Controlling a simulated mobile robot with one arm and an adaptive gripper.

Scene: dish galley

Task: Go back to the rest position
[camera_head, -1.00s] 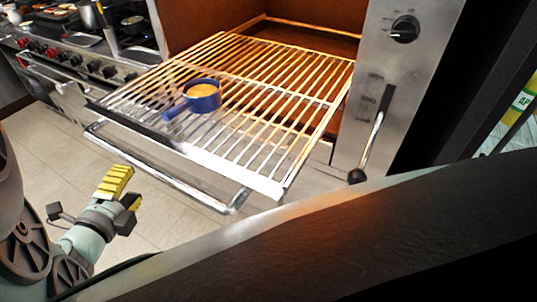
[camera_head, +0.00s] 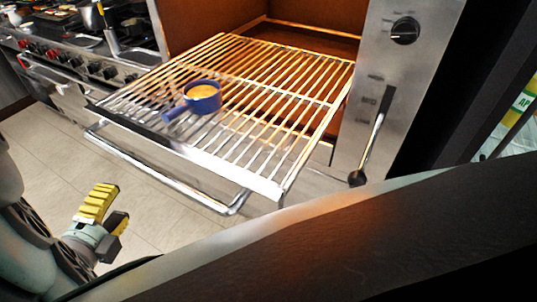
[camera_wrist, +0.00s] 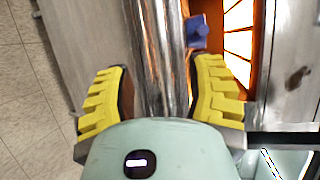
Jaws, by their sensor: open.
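My gripper (camera_head: 108,208) is at the lower left of the head view, in front of and below the oven's pulled-out rack. Its yellow ridged fingers are apart, with nothing between them. In the wrist view my open gripper (camera_wrist: 155,95) shows with a finger on each side, and the metal handle bar shows beyond them. A blue pan (camera_head: 203,97) with light orange contents rests on the rack, its handle pointing to the lower left. Part of the blue pan also shows in the wrist view (camera_wrist: 197,33).
The wire rack (camera_head: 262,122) sticks out of the oven, with a metal handle bar (camera_head: 165,178) along its front. A steel panel (camera_head: 385,60) with a knob and lever stands at the right. A stove (camera_head: 90,55) is at the left. Tiled floor (camera_head: 50,150) is clear beside my gripper.

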